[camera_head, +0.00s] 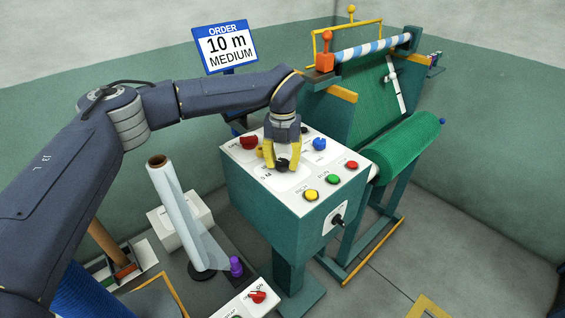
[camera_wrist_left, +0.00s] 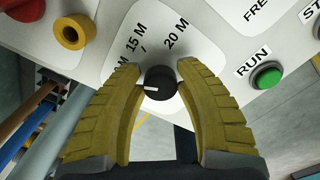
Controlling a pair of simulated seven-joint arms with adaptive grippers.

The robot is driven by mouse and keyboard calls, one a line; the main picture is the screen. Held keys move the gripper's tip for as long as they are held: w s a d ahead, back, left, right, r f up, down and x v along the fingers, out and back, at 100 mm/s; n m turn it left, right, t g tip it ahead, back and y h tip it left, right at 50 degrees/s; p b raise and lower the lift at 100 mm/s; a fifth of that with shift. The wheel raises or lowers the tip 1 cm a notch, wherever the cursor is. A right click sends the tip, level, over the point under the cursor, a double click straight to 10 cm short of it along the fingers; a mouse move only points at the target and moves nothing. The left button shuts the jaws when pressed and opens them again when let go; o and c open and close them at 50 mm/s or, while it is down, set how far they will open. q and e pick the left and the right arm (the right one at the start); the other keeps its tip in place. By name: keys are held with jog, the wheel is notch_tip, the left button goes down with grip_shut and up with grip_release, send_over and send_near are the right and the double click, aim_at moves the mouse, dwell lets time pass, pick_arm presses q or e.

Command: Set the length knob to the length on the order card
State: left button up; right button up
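The order card (camera_head: 228,45) reads 10 m, MEDIUM. The black length knob (camera_head: 282,164) is on the top face of the green control box (camera_head: 262,205). In the left wrist view, the knob (camera_wrist_left: 160,83) has a white mark pointing left. Labels 15 M and 20 M show above it, with part of another label by the left finger; lower labels are hidden. My left gripper (camera_head: 281,160) points down with its yellow fingers on both sides of the knob, closed close about it. My right gripper is not in view.
A red knob (camera_head: 249,142) and a blue knob (camera_head: 319,144) flank the gripper. Yellow (camera_head: 311,195), green (camera_head: 333,179) and red (camera_head: 352,165) buttons line the near right edge. A green netting roll (camera_head: 405,146) is behind right. A wrapped tube (camera_head: 178,205) stands at left.

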aim_at(283, 161)
pick_arm(q)
jog(key=o, duration=0.5)
jog(key=shift+s, duration=0.1)
jog(key=shift+c, duration=0.2)
notch_tip(283, 161, up, 12)
dwell(0.5)
